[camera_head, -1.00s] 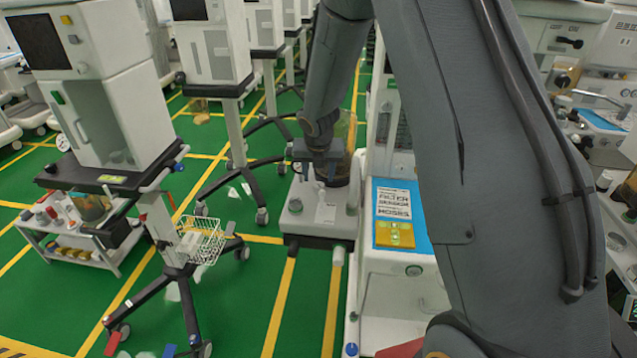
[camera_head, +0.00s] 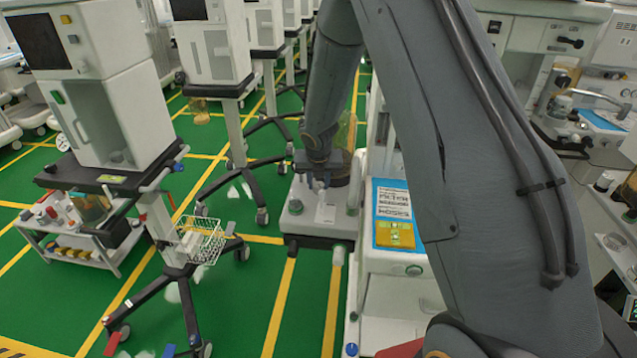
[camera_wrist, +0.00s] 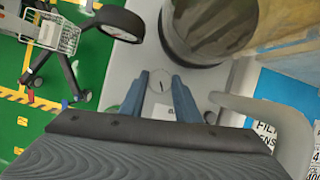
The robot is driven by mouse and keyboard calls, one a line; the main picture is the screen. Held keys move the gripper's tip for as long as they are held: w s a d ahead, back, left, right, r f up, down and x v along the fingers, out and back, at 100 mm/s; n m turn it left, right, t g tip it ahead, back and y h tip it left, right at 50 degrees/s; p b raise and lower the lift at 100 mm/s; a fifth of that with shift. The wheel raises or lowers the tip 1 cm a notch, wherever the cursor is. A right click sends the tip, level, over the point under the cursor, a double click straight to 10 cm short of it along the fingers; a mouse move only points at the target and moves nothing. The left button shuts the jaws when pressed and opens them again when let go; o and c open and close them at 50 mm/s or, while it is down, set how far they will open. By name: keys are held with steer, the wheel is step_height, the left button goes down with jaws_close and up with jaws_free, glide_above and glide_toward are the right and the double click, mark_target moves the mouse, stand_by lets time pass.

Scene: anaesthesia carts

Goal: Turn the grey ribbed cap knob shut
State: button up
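My gripper (camera_head: 318,184) points down over the pale top of a low unit, in front of an amber cylinder (camera_head: 343,168). In the wrist view my gripper (camera_wrist: 160,80) is open, with its two blue-grey fingers apart. A small round light-grey cap with a dark line on top, apparently the knob (camera_wrist: 160,84), shows between the fingertips. I cannot make out its ribs or whether the fingers touch it. In the head view my gripper and arm hide this spot. Another round grey fitting (camera_head: 295,206) sits at the unit's front left corner.
A white label (camera_head: 325,213) lies on the unit top. A pale curved handle (camera_wrist: 262,112) and a blue panel with a printed sign (camera_head: 393,205) stand to the right. A cart with a wire basket (camera_head: 200,241) is at left, with green floor between.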

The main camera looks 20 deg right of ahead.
steer(key=shift+f+m+b, duration=0.1)
steer(key=shift+m+b, duration=0.3)
steer(key=shift+b, duration=0.15)
steer(key=shift+w+a+m+h+b, duration=0.1)
steer(key=shift+m+h+b, duration=0.2)
steer(key=shift+m+b, duration=0.4)
steer(key=shift+m+h+b, duration=0.3)
steer(key=shift+m+b, duration=0.4)
steer(key=shift+b, duration=0.15)
steer(key=m+g, duration=0.1)
steer(key=m, duration=0.1)
steer(key=m+h+b, duration=0.1)
steer(key=m, duration=0.1)
steer(key=shift+w+a+m+g, duration=0.1)
steer(key=shift+a+m+g, duration=0.05)
steer(key=shift+m+g, duration=0.2)
steer(key=m+g, duration=0.1)
steer(key=m, duration=0.1)
steer(key=m+g+h+b, duration=0.1)
steer(key=m, duration=0.2)
steer(key=shift+w+b, duration=0.15)
steer(key=shift+b, duration=0.15)
steer(key=m+g+b, duration=0.1)
steer(key=m, duration=0.1)
steer(key=m+g, duration=0.1)
steer(key=m, duration=0.2)
steer(key=shift+w+m+b, duration=0.15)
steer(key=shift+m+b, duration=0.1)
steer(key=shift+b, duration=0.1)
steer(key=o, duration=1)
